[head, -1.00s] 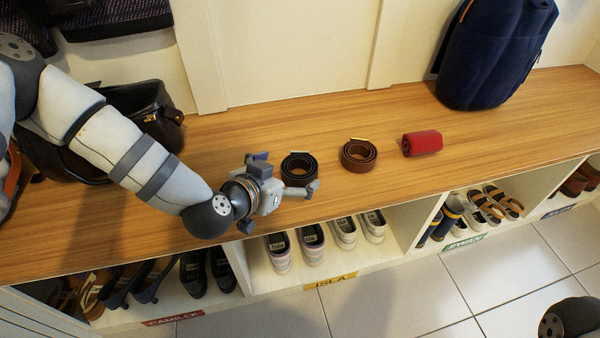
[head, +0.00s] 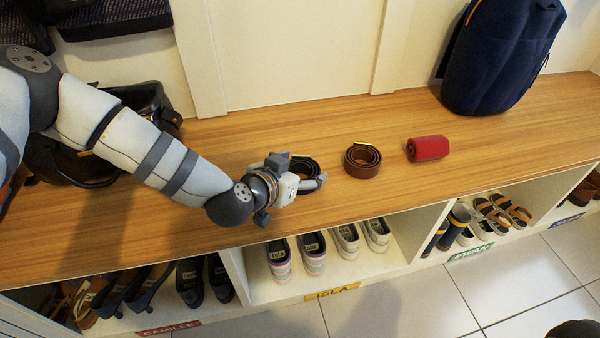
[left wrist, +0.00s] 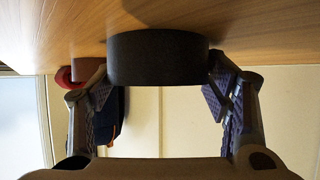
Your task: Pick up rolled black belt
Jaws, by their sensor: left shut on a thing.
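The rolled black belt (head: 308,165) sits on the wooden bench top, partly hidden behind my left gripper (head: 305,180) in the head view. In the left wrist view the black belt (left wrist: 158,58) lies between the two fingers of my left gripper (left wrist: 160,88), with a finger pad against each side. The gripper is shut on it. The belt appears to rest on the wood still; I cannot tell any gap under it. My right gripper is not in view.
A rolled brown belt (head: 362,160) and a rolled red belt (head: 428,148) lie to the right on the bench top (head: 480,140). A navy backpack (head: 497,55) stands at the back right, a black bag (head: 70,165) at the left. Shoe cubbies are below.

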